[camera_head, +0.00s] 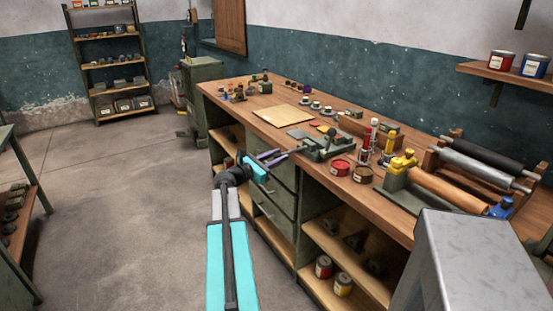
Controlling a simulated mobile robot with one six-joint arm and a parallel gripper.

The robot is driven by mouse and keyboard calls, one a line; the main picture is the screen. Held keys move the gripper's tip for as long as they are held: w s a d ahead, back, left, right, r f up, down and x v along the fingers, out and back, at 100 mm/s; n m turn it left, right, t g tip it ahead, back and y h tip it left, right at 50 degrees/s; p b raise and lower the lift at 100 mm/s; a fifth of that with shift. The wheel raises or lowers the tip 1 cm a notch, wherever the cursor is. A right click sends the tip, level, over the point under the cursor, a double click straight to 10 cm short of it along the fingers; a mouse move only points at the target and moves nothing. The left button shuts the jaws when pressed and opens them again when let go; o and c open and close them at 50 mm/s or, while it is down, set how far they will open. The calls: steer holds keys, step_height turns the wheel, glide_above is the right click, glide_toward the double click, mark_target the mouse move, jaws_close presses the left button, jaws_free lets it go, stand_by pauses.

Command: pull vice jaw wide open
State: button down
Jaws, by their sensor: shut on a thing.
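The green-grey vice (328,146) sits near the front edge of the wooden workbench, around the middle of its length. My gripper (290,153) reaches in from the left at bench-top height. Its purple-grey fingers are shut on the near left end of the vice, at the vice jaw. The exact contact is small and partly covered by the fingers. I cannot tell how wide the gap between the jaws is.
The workbench (225,88) has a flat board (283,115) left of the vice. A metal block (460,262) fills the lower right. The floor (130,220) left of the bench is clear.

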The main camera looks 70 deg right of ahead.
steer(key=c, duration=1.4)
jaws_free()
steer(key=shift+d+r, duration=0.1)
steer(key=shift+d, duration=0.05)
steer(key=b+v, duration=0.1)
steer(key=v, duration=1.2)
steer(key=shift+w+a+b, duration=0.2)
steer(key=shift+a+b, duration=0.1)
steer(key=shift+a, duration=0.05)
